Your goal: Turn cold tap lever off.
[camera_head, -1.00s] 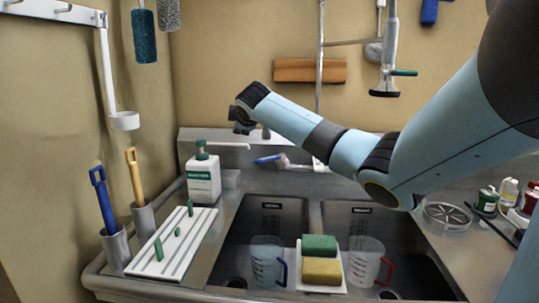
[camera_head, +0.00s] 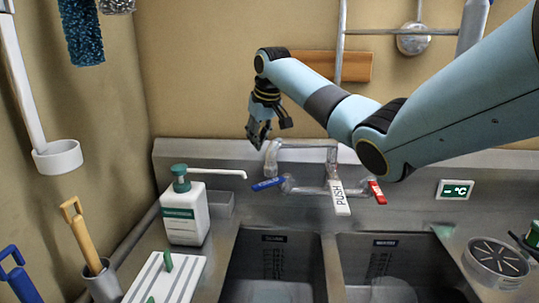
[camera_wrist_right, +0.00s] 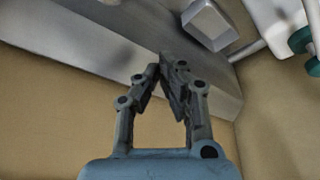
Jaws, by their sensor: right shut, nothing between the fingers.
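The cold tap lever (camera_head: 268,184) is the blue handle on the left of the wall tap (camera_head: 305,188), above the left basin. It points left and slightly down in the head view. A red lever (camera_head: 377,192) sits on the tap's right side. My right gripper (camera_head: 257,140) is above and a little left of the blue lever, apart from it, pointing down near the spout's bend. In the right wrist view its fingertips (camera_wrist_right: 163,68) meet with nothing between them. The blue lever is not visible in that view. My left gripper is not in view.
A white soap bottle with a green pump (camera_head: 184,212) stands left of the basins, its nozzle reaching toward the tap. A white tag reading PUSH (camera_head: 340,198) hangs between the levers. A wooden block (camera_head: 345,67) is on the wall behind my arm. A thermometer display (camera_head: 454,189) is at the right.

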